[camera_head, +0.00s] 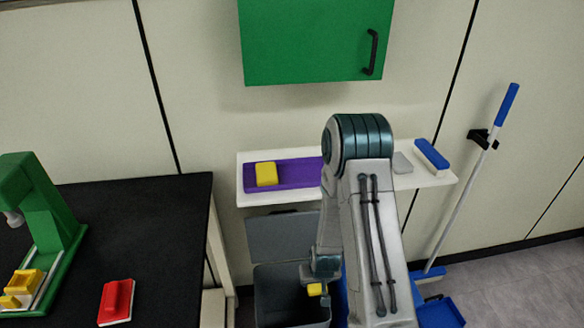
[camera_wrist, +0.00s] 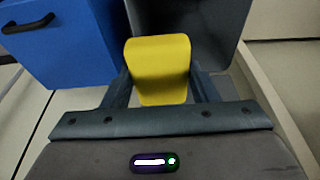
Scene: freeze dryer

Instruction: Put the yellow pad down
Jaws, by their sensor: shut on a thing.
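A yellow pad (camera_wrist: 160,70) sits between the two fingers of my gripper (camera_wrist: 162,88) in the wrist view, and the gripper is shut on it. In the head view the held yellow pad (camera_head: 314,289) shows small below my wrist, at the right side of the open grey bin (camera_head: 262,292). I cannot tell its exact height against the bin rim. A second yellow block (camera_head: 266,174) lies on a purple tray (camera_head: 300,175) on the white wall shelf (camera_head: 248,199). My arm hides the middle of the shelf.
The bin's grey lid (camera_head: 280,238) stands up behind it. A blue box (camera_wrist: 62,45) is left of the pad in the wrist view. A green cabinet (camera_head: 310,40) hangs above.

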